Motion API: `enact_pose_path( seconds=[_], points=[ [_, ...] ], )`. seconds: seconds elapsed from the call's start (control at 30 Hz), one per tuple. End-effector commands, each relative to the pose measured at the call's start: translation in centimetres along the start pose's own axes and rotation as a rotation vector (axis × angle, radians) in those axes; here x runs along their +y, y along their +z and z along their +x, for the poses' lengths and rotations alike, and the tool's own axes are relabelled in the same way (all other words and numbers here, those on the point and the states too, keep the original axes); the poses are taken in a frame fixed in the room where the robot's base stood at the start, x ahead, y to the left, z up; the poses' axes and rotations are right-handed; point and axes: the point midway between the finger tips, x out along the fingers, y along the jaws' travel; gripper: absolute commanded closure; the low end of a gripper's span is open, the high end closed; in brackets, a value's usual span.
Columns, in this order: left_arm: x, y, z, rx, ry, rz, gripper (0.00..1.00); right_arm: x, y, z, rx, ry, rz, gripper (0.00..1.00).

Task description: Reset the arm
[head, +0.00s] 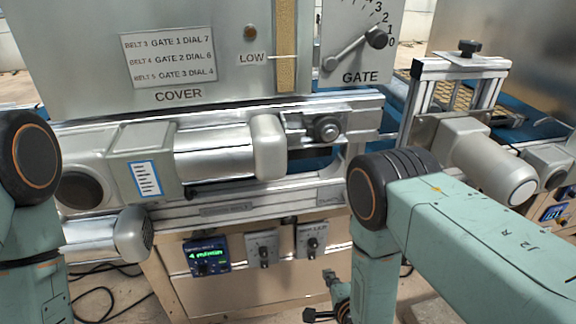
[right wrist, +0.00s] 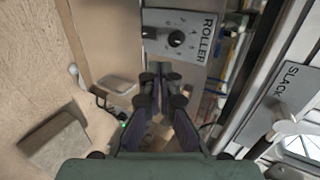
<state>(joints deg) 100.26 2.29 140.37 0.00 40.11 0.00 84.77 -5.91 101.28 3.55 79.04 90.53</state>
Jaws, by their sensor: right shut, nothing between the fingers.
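My right gripper (right wrist: 160,80) is shut and empty in the right wrist view, with its two dark fingers together in the middle. In the head view, a dark part of the right gripper (head: 336,297) shows low in front of the machine, partly hidden by my right forearm. It holds nothing and appears apart from the controls. My right arm (head: 470,225) comes in from the right and bends down at the elbow. Only part of my left arm (head: 28,210) shows at the left edge; its gripper is out of view.
The seeder's cover (head: 170,60) and gate lever (head: 357,50) stand above a motor (head: 220,150). A green-lit display (head: 208,255) and two knob boxes (head: 263,248) sit below. The wrist view shows a ROLLER dial (right wrist: 176,39) and a SLACK panel (right wrist: 285,100). Cables (head: 100,295) lie at lower left.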

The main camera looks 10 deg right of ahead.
Motion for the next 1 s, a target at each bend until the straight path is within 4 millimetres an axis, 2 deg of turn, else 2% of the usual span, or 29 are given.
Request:
enact_pose_path(
  seconds=[0.13,0.23,0.37,0.47,0.67,0.77,0.9,1.0],
  points=[
    [0.0,0.0,0.0,0.0,0.0,0.0,1.0,0.2,0.0,0.0,0.0,0.008,-0.066,1.0],
    [0.0,0.0,0.0,0.0,0.0,0.0,1.0,1.4,0.0,-0.2,-0.008,0.06,-0.213,1.0],
    [0.0,0.0,0.0,0.0,0.0,0.0,1.0,5.3,-0.2,-2.6,-0.056,0.217,-0.477,1.0],
    [0.0,0.0,0.0,0.0,0.0,0.0,1.0,8.3,-0.6,-5.4,-0.123,0.35,-0.677,1.0],
    [0.0,0.0,0.0,0.0,0.0,0.0,1.0,12.9,-1.7,-12.8,-0.348,0.603,-1.044,1.0],
    [0.0,0.0,0.0,0.0,0.0,0.0,1.0,14.4,-2.3,-17.8,-0.511,0.718,-1.2,1.0],
    [0.0,0.0,0.0,0.0,0.0,0.0,1.0,14.9,-2.7,-25.3,-0.764,0.842,-1.342,1.0],
    [0.0,0.0,0.0,0.0,0.0,0.0,1.0,14.1,-2.7,-28.8,-0.85,0.888,-1.342,1.0]
  ],
)
